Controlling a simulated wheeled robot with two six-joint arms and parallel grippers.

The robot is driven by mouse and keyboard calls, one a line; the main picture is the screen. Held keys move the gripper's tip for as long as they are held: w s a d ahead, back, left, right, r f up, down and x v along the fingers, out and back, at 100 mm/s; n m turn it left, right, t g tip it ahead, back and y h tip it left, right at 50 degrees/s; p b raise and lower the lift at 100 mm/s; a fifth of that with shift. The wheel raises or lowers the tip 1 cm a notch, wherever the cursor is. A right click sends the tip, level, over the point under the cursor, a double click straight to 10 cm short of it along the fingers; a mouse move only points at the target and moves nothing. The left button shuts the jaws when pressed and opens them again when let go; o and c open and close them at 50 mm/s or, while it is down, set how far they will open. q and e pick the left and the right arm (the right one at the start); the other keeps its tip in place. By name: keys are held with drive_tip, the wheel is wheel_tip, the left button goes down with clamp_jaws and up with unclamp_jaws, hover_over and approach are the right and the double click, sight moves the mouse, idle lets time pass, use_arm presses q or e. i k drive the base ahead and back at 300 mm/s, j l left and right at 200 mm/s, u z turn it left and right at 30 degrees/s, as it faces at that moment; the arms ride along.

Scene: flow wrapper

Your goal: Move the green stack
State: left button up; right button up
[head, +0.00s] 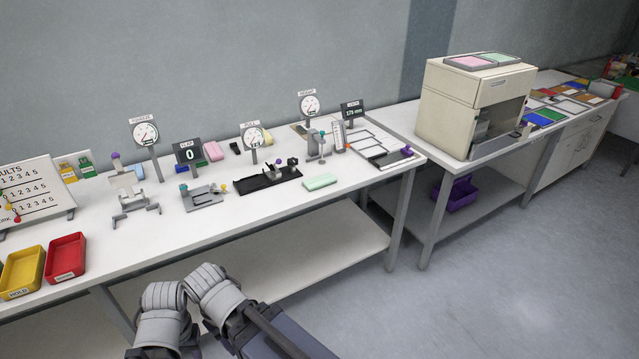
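A pale green block (321,181) lies flat near the front edge of the left table, right of a black fixture (268,177). A pale green slab (503,59) lies in a tray on top of the beige machine, beside a pink slab (468,62). I cannot tell from this view which green item is the stack, nor whether either has several layers. Parts of my own arms show at the bottom, below the left table's front edge and far from both green items. No gripper fingers can be made out.
The left table also carries dial gauges (146,133), a grey fixture (203,196), a yellow bin (22,272) and a red bin (66,257). The beige machine (455,105) stands on the right table. A purple crate (455,194) sits on its lower shelf. The floor at right is clear.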

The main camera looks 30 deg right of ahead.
sight(320, 182)
drive_tip(key=i+l, duration=0.15)
drive_tip(key=i, duration=0.45)
drive_tip(key=i+l, duration=0.15)
drive_tip(key=i, duration=0.45)
drive_tip(key=z, duration=1.75)
